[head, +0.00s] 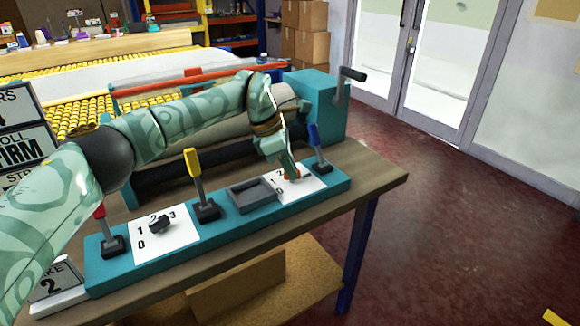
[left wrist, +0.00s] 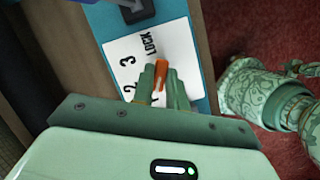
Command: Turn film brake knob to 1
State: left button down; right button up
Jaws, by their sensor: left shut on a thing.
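An orange knob (head: 291,177) sits on a white dial plate (head: 309,185) at the right end of the teal control panel (head: 236,222). In the left wrist view the plate (left wrist: 118,47) shows 2, 3 and LOCK, and the orange knob (left wrist: 161,72) lies between my fingertips. My left gripper (head: 289,172) is shut on this knob, reaching down from above. The fingers hide part of the dial, so the knob's setting cannot be told. A second dial plate (head: 178,240), marked 0 to 3, carries a black knob (head: 159,224) at the left.
A blue lever (head: 316,138) stands just right of the held knob. A yellow lever (head: 194,172), a red lever (head: 101,218) and a shallow grey tray (head: 252,194) are also on the panel. A roller machine with a crank (head: 345,82) stands behind. Open floor (head: 460,230) lies right.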

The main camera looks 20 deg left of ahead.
aim_at(277, 182)
jog(key=shift+s+r, duration=0.1)
jog(key=shift+s, duration=0.25)
